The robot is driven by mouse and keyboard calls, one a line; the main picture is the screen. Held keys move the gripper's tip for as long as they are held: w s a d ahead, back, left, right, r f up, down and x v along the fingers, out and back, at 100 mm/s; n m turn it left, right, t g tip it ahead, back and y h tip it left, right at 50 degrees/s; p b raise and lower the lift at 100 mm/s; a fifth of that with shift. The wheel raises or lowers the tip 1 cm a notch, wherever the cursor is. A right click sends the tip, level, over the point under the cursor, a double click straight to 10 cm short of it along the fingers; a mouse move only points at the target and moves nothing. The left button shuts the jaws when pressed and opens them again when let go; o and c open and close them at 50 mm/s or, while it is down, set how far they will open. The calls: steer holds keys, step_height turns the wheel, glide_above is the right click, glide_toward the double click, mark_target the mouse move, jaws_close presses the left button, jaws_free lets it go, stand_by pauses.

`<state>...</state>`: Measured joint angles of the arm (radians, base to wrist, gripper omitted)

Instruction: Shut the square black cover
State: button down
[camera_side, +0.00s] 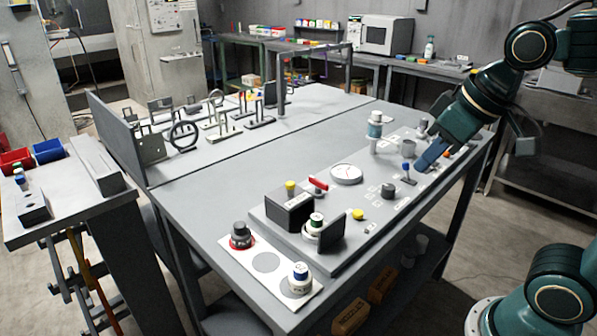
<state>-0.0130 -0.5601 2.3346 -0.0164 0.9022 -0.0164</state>
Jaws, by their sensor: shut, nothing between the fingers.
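The square black cover (332,236) stands upright, open, at the near end of the grey control panel (366,240). It is beside a round white-based button with a green top (316,219), which is uncovered. My gripper (421,167) is over the far right part of the panel, well away from the cover. Its blue fingers point down and to the left and are shut with nothing between them. Part of the panel behind the fingers is hidden.
A black box (287,213) with a yellow knob stands left of the cover. A red-handled switch (318,185), a round dial (346,174), a dark knob (388,190) and a tall white-and-blue cylinder (374,132) rise from the panel. A white plate (266,263) carries two knobs in front.

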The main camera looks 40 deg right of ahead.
steer(key=w+a+r+n, duration=0.1)
steer(key=w+a+r, duration=0.1)
steer(key=w, duration=1.3)
steer(key=n+g, duration=0.1)
steer(key=g, duration=0.1)
glide_above(277, 191)
steer(key=s, duration=0.1)
step_height(277, 191, down, 6)
steer(key=shift+d+y, duration=0.15)
steer(key=shift+y, duration=0.25)
steer(key=shift+f, duration=0.1)
steer(key=d+x, duration=0.1)
steer(key=x, duration=0.9)
steer(key=shift+s, duration=1.85)
